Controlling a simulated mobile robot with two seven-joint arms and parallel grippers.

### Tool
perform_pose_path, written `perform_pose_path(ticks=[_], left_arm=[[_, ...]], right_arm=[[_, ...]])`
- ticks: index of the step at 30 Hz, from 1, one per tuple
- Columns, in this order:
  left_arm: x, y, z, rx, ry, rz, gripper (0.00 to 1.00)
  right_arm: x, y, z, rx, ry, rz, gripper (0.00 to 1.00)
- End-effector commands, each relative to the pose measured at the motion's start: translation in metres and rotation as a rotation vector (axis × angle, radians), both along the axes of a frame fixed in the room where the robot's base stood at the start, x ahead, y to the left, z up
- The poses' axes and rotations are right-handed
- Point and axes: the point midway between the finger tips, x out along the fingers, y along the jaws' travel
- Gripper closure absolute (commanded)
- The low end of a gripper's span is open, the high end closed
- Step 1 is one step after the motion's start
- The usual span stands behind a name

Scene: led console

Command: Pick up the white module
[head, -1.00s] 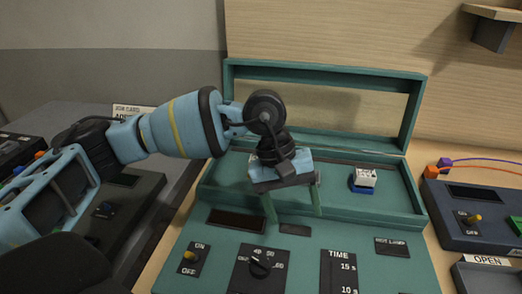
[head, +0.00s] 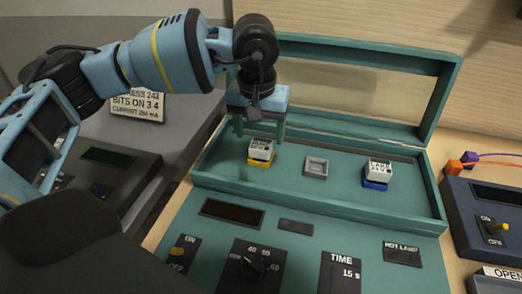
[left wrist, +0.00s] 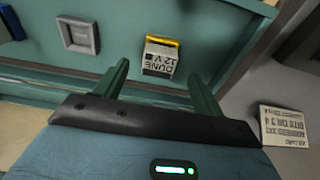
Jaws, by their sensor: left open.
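Two white-topped modules sit in the open teal console (head: 335,215). One white module with a yellow base (head: 261,150) is at the left of its recess; in the left wrist view the module (left wrist: 160,58) reads "DUNE 12 V". The other white module, with a blue base (head: 377,174), is at the right. An empty-looking grey square socket (head: 316,167) lies between them. My left gripper (head: 260,131) is open just above the yellow-based module. In the left wrist view its fingers (left wrist: 158,74) stand either side of that module's near part; contact cannot be told. My right gripper is not in view.
The console's raised lid frame (head: 445,90) stands behind the recess. A job card (head: 138,104) is at the left by a dark console. Another dark console (head: 495,225) with a switch is at the right, with orange and red blocks (head: 461,162) behind it.

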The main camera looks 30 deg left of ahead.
Motion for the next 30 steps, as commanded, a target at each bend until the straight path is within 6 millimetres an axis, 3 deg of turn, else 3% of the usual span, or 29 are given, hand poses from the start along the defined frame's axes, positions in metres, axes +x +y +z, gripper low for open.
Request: perform_pose_path(ticks=[4, 13, 22, 30], left_arm=[[0.002, 0.001, -0.006, 0.0, 0.0, 0.001, 0.31], [0.01, 0.003, -0.044, -0.001, 0.0, 0.002, 0.31], [0.011, 0.003, -0.05, -0.002, -0.001, 0.002, 0.31], [0.011, 0.003, -0.05, -0.002, -0.001, 0.002, 0.64]], right_arm=[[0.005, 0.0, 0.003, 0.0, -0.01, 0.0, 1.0], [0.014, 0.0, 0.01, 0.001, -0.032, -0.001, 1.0], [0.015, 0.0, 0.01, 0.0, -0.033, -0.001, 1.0], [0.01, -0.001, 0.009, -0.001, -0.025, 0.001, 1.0]])
